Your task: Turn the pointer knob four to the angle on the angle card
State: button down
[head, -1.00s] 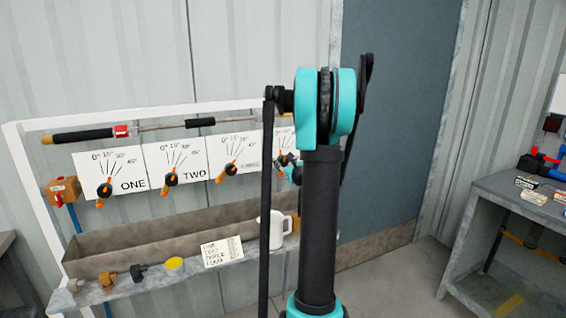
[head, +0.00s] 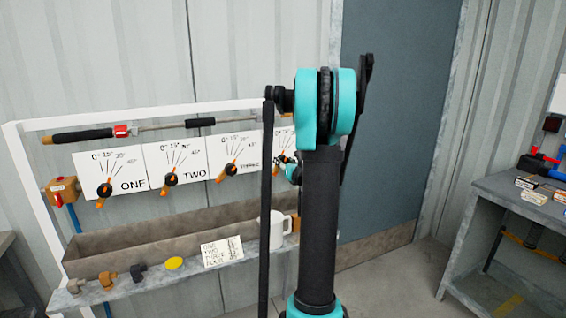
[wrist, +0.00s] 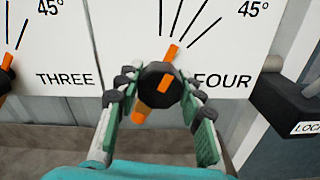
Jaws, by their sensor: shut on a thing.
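Pointer knob four (wrist: 154,84) has a black hub and an orange pointer on a white panel marked FOUR (wrist: 225,50). In the wrist view its orange tip leans up and slightly right, near the middle scale lines; the exact angle is hard to tell. My gripper (wrist: 159,80) is shut on the knob, a finger on each side of the hub. In the head view my arm hides most of this panel.
Knobs one (head: 104,190), two (head: 171,179) and three (head: 231,169) are on panels to the left. A white mug (head: 272,230) and several small fittings stand on the shelf (head: 130,296).

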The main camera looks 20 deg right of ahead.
jog(key=shift+m, duration=1.9)
jog(key=c, duration=1)
grip_release()
jog(key=shift+o, duration=0.2)
jog(key=s, duration=1.2)
jog(key=shift+d, duration=0.25)
jog(key=shift+a, duration=0.1)
